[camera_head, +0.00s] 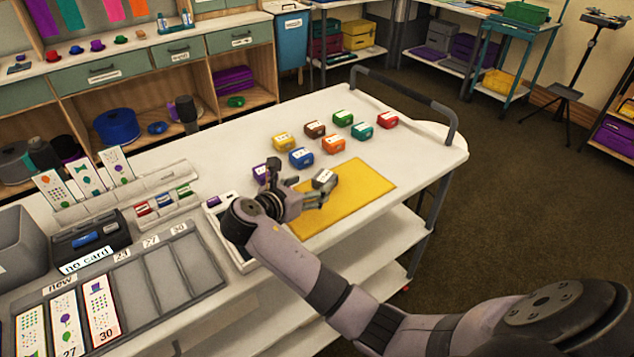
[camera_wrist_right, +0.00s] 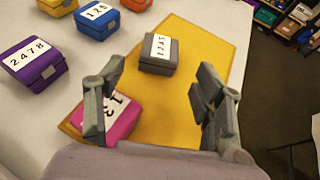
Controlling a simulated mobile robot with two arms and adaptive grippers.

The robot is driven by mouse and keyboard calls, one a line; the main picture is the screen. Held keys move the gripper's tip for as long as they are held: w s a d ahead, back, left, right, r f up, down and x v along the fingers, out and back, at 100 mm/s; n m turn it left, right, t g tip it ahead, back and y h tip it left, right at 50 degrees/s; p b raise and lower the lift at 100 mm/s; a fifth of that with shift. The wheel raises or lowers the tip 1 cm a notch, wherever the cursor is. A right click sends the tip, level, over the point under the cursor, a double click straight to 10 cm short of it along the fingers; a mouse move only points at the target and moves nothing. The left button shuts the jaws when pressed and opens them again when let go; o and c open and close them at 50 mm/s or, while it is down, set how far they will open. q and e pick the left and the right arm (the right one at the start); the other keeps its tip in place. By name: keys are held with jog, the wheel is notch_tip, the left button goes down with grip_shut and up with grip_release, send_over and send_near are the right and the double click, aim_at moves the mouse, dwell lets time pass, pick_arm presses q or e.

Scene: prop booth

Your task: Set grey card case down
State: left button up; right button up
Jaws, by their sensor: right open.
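The grey card case (camera_head: 324,179) has a white number label on top. It rests on the yellow mat (camera_head: 365,187), towards its far side. In the right wrist view the grey case (camera_wrist_right: 158,58) sits upright beyond my fingertips, with mat around its near side. My right gripper (camera_head: 316,195) is just on the near side of the case. In the right wrist view the gripper (camera_wrist_right: 160,88) is open, fingers wide apart with nothing between the tips. A magenta case (camera_wrist_right: 122,121) lies on the mat's near-left part, partly hidden by one finger. My left gripper is not in view.
Several coloured cases stand behind the mat, among them yellow (camera_head: 283,142), blue (camera_head: 301,157), orange (camera_head: 333,144) and red (camera_head: 388,120). A purple case (camera_wrist_right: 34,65) is left of the mat. A slotted card tray (camera_head: 137,290) lies front left.

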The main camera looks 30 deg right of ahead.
jog(key=v, duration=0.6)
jog(key=shift+a, duration=0.1)
